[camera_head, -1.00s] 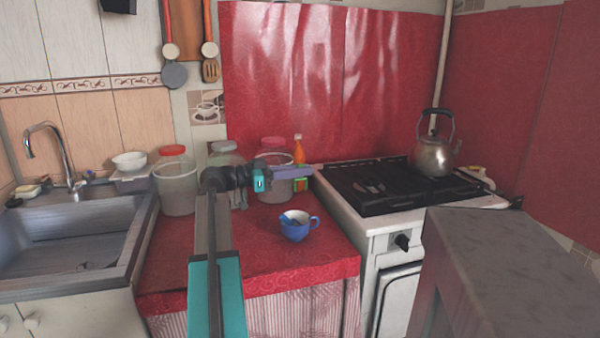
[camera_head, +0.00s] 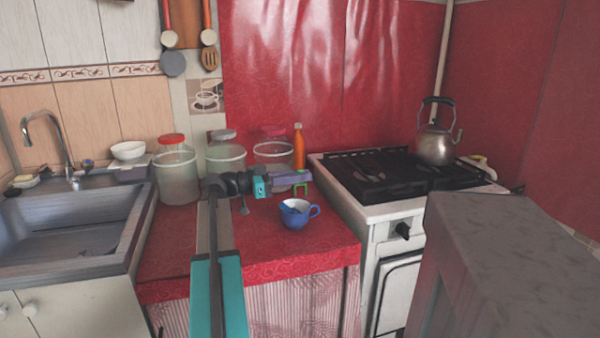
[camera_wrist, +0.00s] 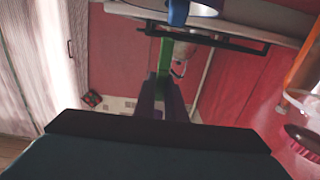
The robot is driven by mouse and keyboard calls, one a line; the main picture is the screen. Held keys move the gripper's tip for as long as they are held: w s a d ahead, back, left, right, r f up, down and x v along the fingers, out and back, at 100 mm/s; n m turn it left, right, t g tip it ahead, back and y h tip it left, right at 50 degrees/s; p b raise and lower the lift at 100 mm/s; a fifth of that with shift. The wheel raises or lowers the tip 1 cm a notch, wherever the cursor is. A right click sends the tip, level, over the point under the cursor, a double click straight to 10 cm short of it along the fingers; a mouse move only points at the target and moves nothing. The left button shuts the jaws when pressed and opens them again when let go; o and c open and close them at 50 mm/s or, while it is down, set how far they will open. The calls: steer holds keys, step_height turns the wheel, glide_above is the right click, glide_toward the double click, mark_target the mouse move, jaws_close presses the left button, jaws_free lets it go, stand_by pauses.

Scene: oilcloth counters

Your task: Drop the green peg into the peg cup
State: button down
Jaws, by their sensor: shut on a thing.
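The peg cup (camera_head: 297,221) is a blue cup with a pale inside and a handle at right, upright on the red-covered counter. A blue piece shows inside it. My gripper (camera_head: 304,177) is above and behind the cup in the head view, its purple fingers pointing right. The gripper (camera_wrist: 162,85) is shut on the green peg (camera_wrist: 165,55), which sticks out beyond the fingers in the wrist view. The cup (camera_wrist: 178,12) is partly cut off at the wrist view's top edge.
Several lidded jars (camera_head: 176,178) and an orange bottle (camera_head: 299,148) stand behind the arm. A stove (camera_head: 385,180) with a kettle (camera_head: 435,145) is at right. A sink (camera_head: 75,235) is at left. A grey-topped block (camera_head: 520,250) fills the front right.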

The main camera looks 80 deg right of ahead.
steer(key=shift+f, duration=0.15)
steer(key=c, duration=1.7)
jaws_free()
steer(key=shift+c, duration=0.2)
steer(key=shift+w, duration=0.1)
steer(key=p+v, duration=0.1)
steer(key=v, duration=1.2)
steer(key=shift+w+a, duration=0.15)
steer(key=shift+w, duration=0.1)
